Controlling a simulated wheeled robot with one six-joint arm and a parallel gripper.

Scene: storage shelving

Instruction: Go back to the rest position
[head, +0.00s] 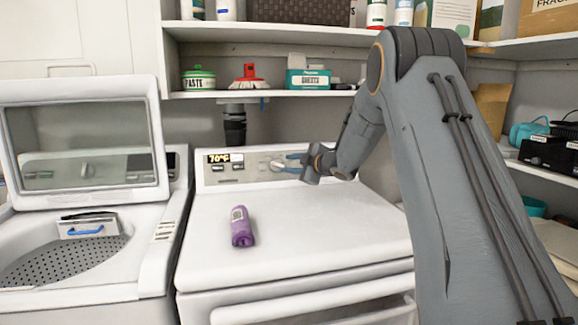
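My grey arm reaches in from the right of the head view, over the white dryer (290,225). My gripper (287,163) is in front of the dryer's control panel (246,167), near a round knob. Its two bluish fingers look spread apart with nothing held between them. Whether a fingertip touches the knob or panel cannot be told from here.
A purple bottle (242,227) lies on the dryer top. An open-lidded washer (75,250) stands at left. A shelf (260,94) above holds a green tin, a red brush and a teal box. Side shelves (550,170) with dark devices are at right.

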